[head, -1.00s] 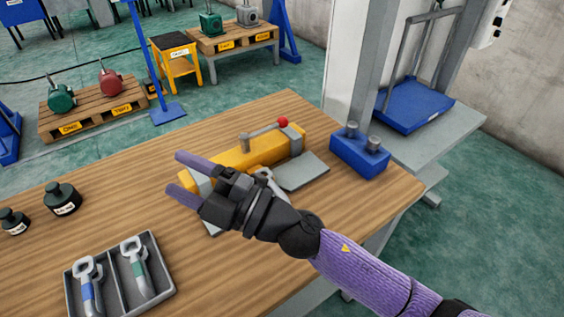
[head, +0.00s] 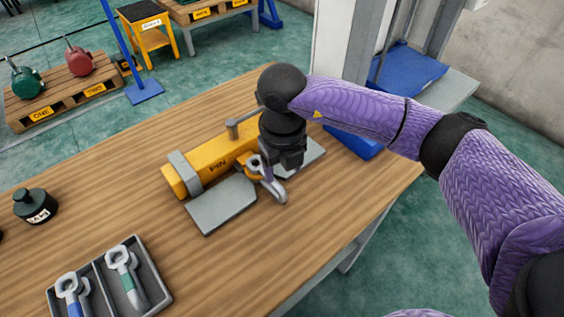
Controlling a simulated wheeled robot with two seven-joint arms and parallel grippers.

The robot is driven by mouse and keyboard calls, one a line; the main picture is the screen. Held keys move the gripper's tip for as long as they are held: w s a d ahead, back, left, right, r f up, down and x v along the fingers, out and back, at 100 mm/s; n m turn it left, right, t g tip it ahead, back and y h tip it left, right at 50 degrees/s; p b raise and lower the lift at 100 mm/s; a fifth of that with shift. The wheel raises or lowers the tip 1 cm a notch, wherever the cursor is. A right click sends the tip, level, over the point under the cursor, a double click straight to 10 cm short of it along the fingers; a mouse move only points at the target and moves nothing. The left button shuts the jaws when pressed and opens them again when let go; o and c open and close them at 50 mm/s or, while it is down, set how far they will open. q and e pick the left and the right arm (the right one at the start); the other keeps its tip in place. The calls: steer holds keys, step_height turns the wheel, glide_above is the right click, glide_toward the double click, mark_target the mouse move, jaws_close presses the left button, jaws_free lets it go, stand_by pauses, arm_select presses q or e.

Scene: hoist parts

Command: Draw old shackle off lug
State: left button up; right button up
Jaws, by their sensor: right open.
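The old shackle (head: 273,188) is a grey metal loop at the near side of the yellow beam fixture (head: 212,162), by the beam's lug (head: 252,167). It hangs over the gap between two grey plates. My right gripper (head: 277,167) points down right at the shackle, and is open. Its black body hides the beam's right end, and its fingertips are hard to tell apart from the shackle. I cannot tell whether they touch it. My left gripper is not in view.
A black weight (head: 36,205) stands at the left. The wooden table (head: 110,205) is clear between.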

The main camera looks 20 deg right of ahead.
mark_target(283, 192)
step_height(283, 192, down, 9)
steer(key=shift+f+b, duration=0.1)
steer(key=shift+b, duration=1.15)
steer(key=shift+f, duration=0.4)
jaws_close()
